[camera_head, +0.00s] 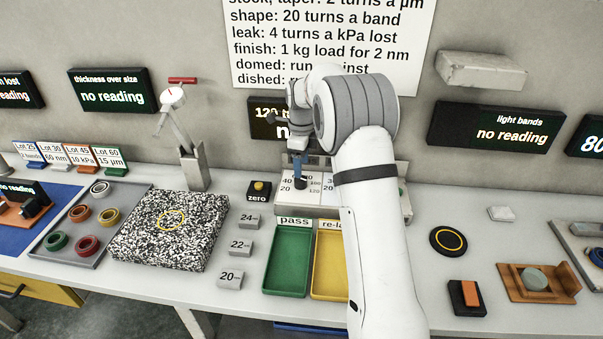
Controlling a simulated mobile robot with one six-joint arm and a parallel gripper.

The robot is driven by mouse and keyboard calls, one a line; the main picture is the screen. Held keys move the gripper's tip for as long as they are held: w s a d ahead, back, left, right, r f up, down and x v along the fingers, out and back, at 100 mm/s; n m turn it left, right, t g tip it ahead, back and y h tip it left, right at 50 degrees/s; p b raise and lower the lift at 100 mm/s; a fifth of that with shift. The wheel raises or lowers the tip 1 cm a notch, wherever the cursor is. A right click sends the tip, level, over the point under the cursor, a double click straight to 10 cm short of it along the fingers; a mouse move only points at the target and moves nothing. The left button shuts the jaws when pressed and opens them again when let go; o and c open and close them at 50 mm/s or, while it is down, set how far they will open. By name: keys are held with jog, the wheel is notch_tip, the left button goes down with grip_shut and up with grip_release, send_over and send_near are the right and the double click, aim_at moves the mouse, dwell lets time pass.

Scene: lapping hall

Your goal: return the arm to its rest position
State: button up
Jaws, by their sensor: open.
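My white arm rises from the bottom of the view, bends at a grey-banded joint and reaches toward the back of the bench. My gripper (299,178) points down in front of a white instrument with a number panel (335,205). It is seen small and partly from behind the arm. It appears empty and apart from the bench top. The arm hides part of the instrument, a dark display behind it and the right side of the yellow tray.
A green tray (289,262) and yellow tray (330,266) lie below the gripper. Left are grey blocks (241,247), a speckled plate (170,232), a dial stand (194,165) and a ring tray (92,238). Right are a black disc (448,241) and a wooden fixture (538,283).

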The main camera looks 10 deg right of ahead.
jog(key=shift+r, duration=1)
jog(key=shift+s+r, duration=0.15)
jog(key=shift+r, duration=0.05)
jog(key=s+r+n+t, duration=0.1)
jog(key=s+r+n, duration=0.35)
jog(key=s, duration=0.35)
jog(key=s+r+n, duration=0.4)
jog(key=s+n, duration=0.2)
jog(key=s, duration=0.2)
jog(key=s+f+n+t, duration=0.1)
jog(key=s+f+n, duration=0.2)
jog(key=s+n, duration=1)
jog(key=s, duration=0.8)
jog(key=shift+s+t, duration=0.3)
